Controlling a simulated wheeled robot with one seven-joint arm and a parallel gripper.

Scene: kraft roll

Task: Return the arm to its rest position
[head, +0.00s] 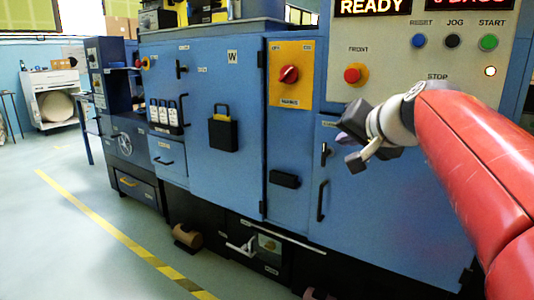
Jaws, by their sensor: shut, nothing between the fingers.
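My arm comes in from the right side of the head view in red. My gripper (356,156) is at its end, in front of the blue machine (219,90) and below its control panel. It is shut and holds nothing. The gripper appears apart from the machine's doors, though the exact gap is hard to judge.
The grey panel (394,75) has RESET, JOG and START buttons and a red stop button (355,74). A yellow plate with a red knob (289,74) is left of it. A brown roll (187,237) lies low by the machine. Floor left of the yellow line (120,237) is clear.

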